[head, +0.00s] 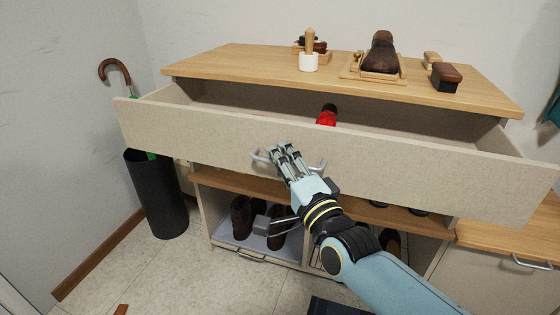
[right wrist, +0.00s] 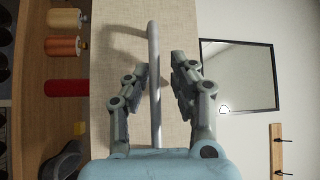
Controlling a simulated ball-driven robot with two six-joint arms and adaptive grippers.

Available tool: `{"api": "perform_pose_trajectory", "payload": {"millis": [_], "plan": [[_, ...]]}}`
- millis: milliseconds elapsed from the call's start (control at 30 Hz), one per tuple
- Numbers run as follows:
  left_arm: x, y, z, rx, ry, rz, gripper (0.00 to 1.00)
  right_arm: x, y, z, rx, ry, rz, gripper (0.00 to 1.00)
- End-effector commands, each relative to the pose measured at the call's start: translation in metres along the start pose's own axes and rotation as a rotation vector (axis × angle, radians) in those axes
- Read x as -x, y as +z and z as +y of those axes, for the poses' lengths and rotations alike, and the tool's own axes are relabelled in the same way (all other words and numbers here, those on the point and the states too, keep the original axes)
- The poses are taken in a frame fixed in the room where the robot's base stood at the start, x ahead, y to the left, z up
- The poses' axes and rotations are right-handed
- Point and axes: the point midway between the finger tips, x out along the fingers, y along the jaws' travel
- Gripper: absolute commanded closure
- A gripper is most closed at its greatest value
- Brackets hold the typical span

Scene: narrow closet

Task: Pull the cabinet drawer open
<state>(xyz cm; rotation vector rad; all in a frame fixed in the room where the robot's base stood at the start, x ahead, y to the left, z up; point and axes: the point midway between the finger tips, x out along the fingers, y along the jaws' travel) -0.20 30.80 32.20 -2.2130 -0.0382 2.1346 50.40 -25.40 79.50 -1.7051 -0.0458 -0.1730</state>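The cabinet drawer (head: 400,165) is pulled well out from under the wooden top, with its inside showing. Its curved metal handle (head: 259,157) is on the front panel, and its bar (right wrist: 154,90) runs upright in the right wrist view. My right gripper (head: 284,153) is at the handle. In the right wrist view its two fingers (right wrist: 160,75) stand on either side of the bar, with a visible gap on the right side. It looks open around the bar. My left gripper is not in view.
A red item (head: 327,116) and spools (right wrist: 63,47) lie in the drawer. A shoe (head: 381,55) and brushes (head: 446,76) sit on the cabinet top (head: 230,62). A black umbrella bin (head: 156,195) stands left of the drawer. Shoes (head: 241,216) fill the shelf below.

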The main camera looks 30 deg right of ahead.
Motion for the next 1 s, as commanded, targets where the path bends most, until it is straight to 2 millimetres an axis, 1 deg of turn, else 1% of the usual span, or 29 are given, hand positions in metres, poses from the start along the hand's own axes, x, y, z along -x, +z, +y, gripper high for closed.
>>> {"api": "perform_pose_trajectory", "payload": {"millis": [67,233,300,367,433,567,700,800,900,1000], "plan": [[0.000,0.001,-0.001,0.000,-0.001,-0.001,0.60,0.001,0.000,0.001,0.000,0.003,-0.001,0.67],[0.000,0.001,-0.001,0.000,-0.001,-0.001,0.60,0.001,0.000,0.002,0.000,0.005,-0.001,0.67],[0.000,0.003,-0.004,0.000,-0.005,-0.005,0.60,0.002,0.000,0.003,0.000,0.006,-0.001,0.67],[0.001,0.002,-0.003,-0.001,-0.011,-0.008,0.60,0.005,0.000,0.003,0.000,0.007,-0.001,0.67],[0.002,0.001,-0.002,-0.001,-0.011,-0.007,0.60,0.012,0.001,0.003,0.000,0.008,-0.002,0.67],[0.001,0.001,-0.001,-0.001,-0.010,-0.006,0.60,0.037,0.001,0.004,0.000,0.010,-0.001,0.67],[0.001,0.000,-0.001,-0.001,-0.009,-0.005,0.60,0.070,0.001,0.002,0.001,0.009,-0.001,0.67],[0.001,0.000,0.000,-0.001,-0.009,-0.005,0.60,0.090,0.001,0.002,0.000,0.008,-0.001,0.67],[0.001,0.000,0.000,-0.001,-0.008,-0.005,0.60,0.106,0.001,0.001,0.001,0.007,-0.001,0.67],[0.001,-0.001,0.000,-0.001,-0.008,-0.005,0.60,0.116,0.001,0.000,0.000,0.005,-0.001,0.67]]}}
